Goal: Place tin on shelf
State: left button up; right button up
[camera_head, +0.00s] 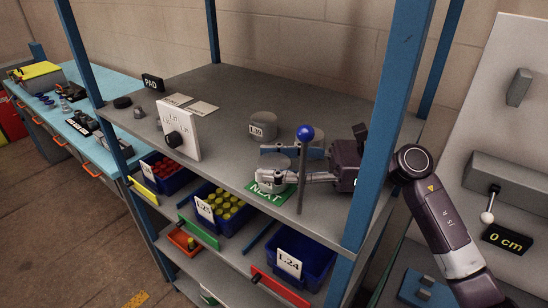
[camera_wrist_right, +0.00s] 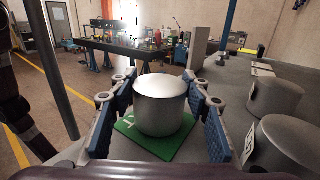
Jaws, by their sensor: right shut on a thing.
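A grey metal tin (camera_wrist_right: 162,105) stands upright over a green mat (camera_wrist_right: 150,147) in the right wrist view. In the head view, the tin (camera_head: 270,161) is partly hidden by my fingers, and the mat (camera_head: 262,192) reads "NEXT" at the shelf's front edge. My right gripper (camera_head: 278,165) reaches in from the right with its blue-padded fingers around the tin, shut on it. In the wrist view, the fingers (camera_wrist_right: 162,115) stand on either side of the tin. The grey top shelf (camera_head: 235,95) has blue posts. My left gripper is not in view.
A post with a blue ball (camera_head: 304,132) stands in front of my right gripper. A labelled grey tin (camera_head: 263,125) stands behind. A white switch panel (camera_head: 180,130) and a "PAD" sign (camera_head: 153,82) are at left. Bins, including a blue one (camera_head: 300,262), sit below.

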jog(key=shift+f+b, duration=0.25)
jog(key=shift+b, duration=0.15)
jog(key=o, duration=1.3)
jog(key=shift+r, duration=0.1)
jog(key=shift+r+p, duration=0.15)
jog(key=shift+p, duration=0.15)
jog(key=shift+d, duration=0.3)
jog(key=d+b, duration=0.4)
jog(key=d, duration=0.2)
jog(key=shift+s+d, duration=0.1)
jog(key=shift+d, duration=0.35)
